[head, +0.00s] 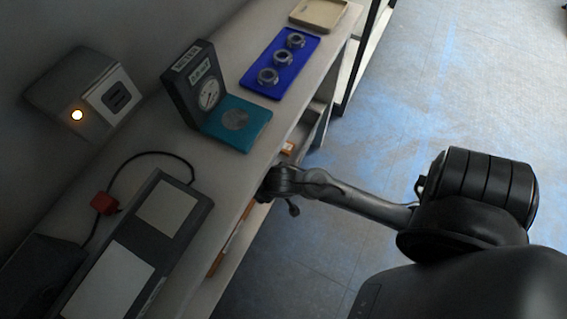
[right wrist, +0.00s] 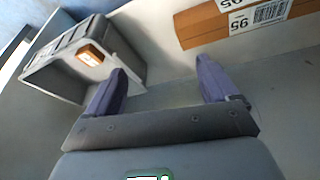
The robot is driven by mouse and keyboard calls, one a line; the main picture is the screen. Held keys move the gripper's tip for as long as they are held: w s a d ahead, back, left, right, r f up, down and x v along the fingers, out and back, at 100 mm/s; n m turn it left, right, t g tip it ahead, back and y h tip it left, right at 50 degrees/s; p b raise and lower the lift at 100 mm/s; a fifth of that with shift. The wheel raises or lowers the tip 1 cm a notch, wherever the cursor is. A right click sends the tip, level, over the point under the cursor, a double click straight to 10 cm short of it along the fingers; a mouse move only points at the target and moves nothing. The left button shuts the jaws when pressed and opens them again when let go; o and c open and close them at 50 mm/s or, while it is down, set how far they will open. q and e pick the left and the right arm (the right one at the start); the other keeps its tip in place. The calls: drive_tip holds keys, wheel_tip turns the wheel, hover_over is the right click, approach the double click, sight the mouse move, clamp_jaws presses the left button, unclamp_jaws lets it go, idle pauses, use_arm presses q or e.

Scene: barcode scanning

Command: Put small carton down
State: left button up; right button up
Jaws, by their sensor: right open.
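A small orange-brown carton (right wrist: 90,54) with a white label lies in a grey open crate (right wrist: 126,61) at the upper left of the right wrist view. My right gripper (right wrist: 160,75) is open, with nothing between its two purple-grey fingers. The carton is apart from the left-hand finger and beyond it. In the head view a small orange piece, probably the same carton (head: 289,147), shows below the bench edge. My right arm reaches in from the right, and its wrist hides part of the space under the bench. My left gripper is out of view.
A longer brown carton (right wrist: 245,22) with a barcode label lies at the upper right of the wrist view. The grey surface between it and the crate is clear. Above, the bench holds a dial gauge (head: 208,94), a blue tray (head: 259,84) with rings and a beige tray (head: 328,24).

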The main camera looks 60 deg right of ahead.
drive_tip(key=s+a+r+n+y, duration=0.1)
drive_tip(key=s+a+r+n, duration=0.3)
drive_tip(key=s, duration=0.4)
wheel_tip(320, 180, up, 2)
drive_tip(key=shift+s+a+r+y, duration=0.15)
drive_tip(key=shift+a+r+y, duration=0.15)
drive_tip(key=shift+a, duration=0.15)
